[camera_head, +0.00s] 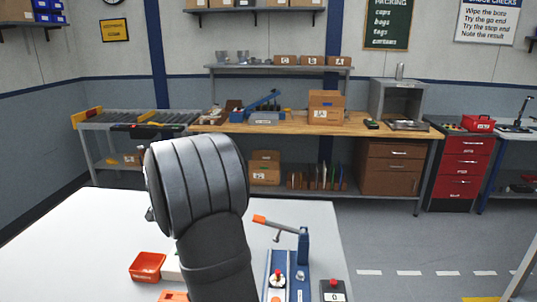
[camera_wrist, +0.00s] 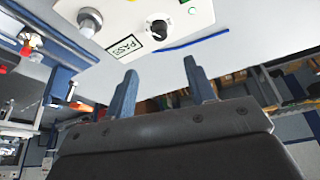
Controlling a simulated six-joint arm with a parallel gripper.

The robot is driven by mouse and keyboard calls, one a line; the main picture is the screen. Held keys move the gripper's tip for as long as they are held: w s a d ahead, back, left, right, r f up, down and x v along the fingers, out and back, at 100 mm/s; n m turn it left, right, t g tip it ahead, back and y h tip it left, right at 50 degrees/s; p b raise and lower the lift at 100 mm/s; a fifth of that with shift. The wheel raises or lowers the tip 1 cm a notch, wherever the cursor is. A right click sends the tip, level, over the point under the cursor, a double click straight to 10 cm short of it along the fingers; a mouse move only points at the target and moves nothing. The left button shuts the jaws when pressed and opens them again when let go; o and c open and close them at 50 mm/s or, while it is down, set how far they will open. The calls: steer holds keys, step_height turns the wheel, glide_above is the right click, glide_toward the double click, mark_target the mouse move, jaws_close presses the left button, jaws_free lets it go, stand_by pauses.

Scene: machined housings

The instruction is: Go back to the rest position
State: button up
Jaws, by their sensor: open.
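My gripper (camera_wrist: 160,84) is open and empty in the wrist view, its two blue fingers well apart. The fingers point toward a white panel (camera_wrist: 112,30) with a green-framed PASS label, a black knob and a grey round part. They look apart from it. In the head view my arm stands up over the white table (camera_head: 90,235). It hides my gripper and part of the table there.
On the table are an orange tray (camera_head: 147,266), a blue fixture (camera_head: 290,275) with an orange-handled lever (camera_head: 275,226), and a black box with a red button (camera_head: 333,291). A wooden bench (camera_head: 380,130) with boxes stands behind. The table's left side is mostly clear.

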steer(key=x, duration=1.4)
steer(key=shift+w, duration=0.15)
steer(key=shift+r, duration=0.1)
